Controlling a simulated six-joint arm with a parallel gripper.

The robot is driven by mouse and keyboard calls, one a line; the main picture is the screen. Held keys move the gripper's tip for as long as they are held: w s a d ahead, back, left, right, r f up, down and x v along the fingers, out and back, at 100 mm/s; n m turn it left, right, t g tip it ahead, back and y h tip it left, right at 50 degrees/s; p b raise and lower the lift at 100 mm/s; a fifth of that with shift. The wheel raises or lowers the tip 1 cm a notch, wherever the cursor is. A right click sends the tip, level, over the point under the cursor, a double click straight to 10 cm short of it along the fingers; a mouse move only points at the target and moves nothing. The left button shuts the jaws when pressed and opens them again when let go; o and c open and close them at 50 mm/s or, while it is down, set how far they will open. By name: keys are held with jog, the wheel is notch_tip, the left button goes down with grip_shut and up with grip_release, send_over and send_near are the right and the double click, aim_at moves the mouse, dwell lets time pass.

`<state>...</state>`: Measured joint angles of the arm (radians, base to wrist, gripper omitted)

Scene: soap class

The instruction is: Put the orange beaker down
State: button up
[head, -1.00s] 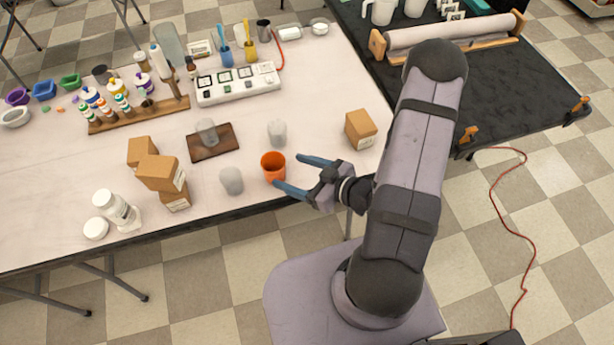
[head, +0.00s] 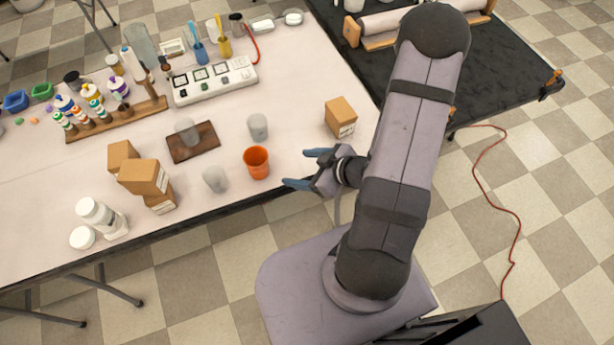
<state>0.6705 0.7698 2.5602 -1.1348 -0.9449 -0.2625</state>
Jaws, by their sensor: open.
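The orange beaker (head: 257,163) stands upright on the pale table near its front edge, with its open top facing up. My gripper (head: 294,168) is to the right of the beaker, clear of it, with a gap of table between them. Its two blue fingers are spread apart with nothing between them. A clear beaker (head: 216,179) stands to the left of the orange one. Another clear beaker (head: 258,127) stands behind it.
A brown box (head: 341,117) stands behind my gripper near the table's right end. A brown board (head: 193,141) holds a clear beaker. Stacked boxes (head: 143,177) and white jars (head: 96,214) are farther left.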

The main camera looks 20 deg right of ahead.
jog(key=d+g+h, duration=0.1)
jog(key=d, duration=0.1)
jog(key=d+m+h, duration=0.1)
jog(key=d+h, duration=0.1)
jog(key=d+r+g+h, duration=0.1)
jog(key=d+h, duration=0.1)
jog(key=shift+w+r+m+g, duration=0.1)
jog(key=shift+w+m+g, duration=0.2)
jog(key=shift+w, duration=0.1)
jog(key=s+a+r+m+g, duration=0.5)
jog(key=s+a+r, duration=0.3)
jog(key=s+r, duration=0.2)
jog(key=shift+s+r+m+g+h, duration=0.3)
jog(key=shift+s+r+m, duration=0.1)
jog(key=shift+s, duration=0.15)
